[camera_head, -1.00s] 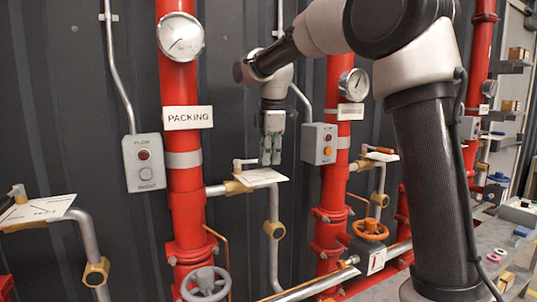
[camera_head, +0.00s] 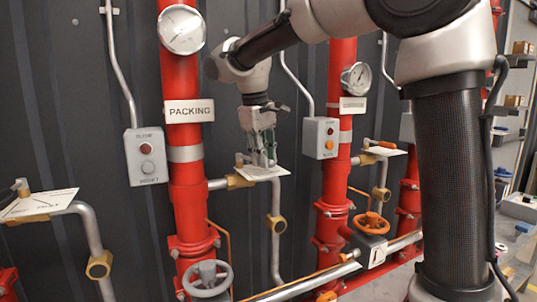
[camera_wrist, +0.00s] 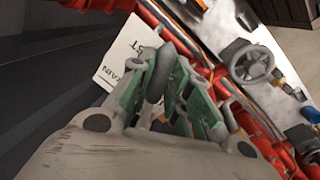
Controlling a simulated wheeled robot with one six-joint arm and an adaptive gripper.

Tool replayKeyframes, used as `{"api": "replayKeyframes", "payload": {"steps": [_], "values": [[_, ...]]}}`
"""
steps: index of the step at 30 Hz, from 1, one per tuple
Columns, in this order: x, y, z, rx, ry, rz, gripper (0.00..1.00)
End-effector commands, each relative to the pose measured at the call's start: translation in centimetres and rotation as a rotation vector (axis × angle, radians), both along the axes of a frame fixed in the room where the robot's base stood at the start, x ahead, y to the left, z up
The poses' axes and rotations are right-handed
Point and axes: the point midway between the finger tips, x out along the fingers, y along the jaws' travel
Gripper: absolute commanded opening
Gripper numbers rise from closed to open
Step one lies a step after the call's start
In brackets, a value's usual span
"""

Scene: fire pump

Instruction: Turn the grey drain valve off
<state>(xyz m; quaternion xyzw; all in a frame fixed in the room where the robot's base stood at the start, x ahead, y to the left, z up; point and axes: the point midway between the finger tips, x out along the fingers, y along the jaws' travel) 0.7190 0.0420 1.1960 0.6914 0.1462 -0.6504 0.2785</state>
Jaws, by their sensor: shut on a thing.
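The grey drain valve handle (camera_wrist: 158,76) sits between the green finger pads of my gripper (camera_wrist: 165,95) in the wrist view. My gripper is shut on it.
The red pipe (camera_head: 182,130) with its gauge stands close left of my gripper. A grey switch box (camera_head: 320,138) hangs to the right. A grey handwheel (camera_head: 208,280) and an orange handwheel (camera_head: 371,224) sit lower. Another plated valve (camera_head: 40,205) is at far left.

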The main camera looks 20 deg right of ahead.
Motion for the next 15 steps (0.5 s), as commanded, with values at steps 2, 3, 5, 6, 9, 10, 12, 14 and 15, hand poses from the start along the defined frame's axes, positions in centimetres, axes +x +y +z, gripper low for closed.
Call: {"api": "replayKeyframes", "payload": {"steps": [2,3,5,6,9,10,12,14,15], "values": [[-0.3,0.7,0.1,0.001,-0.003,-0.065,0.00],[-0.5,1.0,0.1,0.000,-0.002,-0.099,0.00],[-0.6,1.4,0.1,0.001,-0.003,-0.148,0.00],[-0.7,1.7,0.1,0.001,-0.003,-0.179,0.00],[-1.0,2.3,0.1,0.001,-0.004,-0.250,0.00],[-1.0,2.5,0.1,0.001,-0.004,-0.268,0.00],[-1.1,2.8,0.1,0.001,-0.003,-0.308,0.00],[-1.2,3.1,0.1,0.001,-0.003,-0.338,0.00],[-1.2,3.2,0.1,0.001,-0.004,-0.355,0.00]]}}
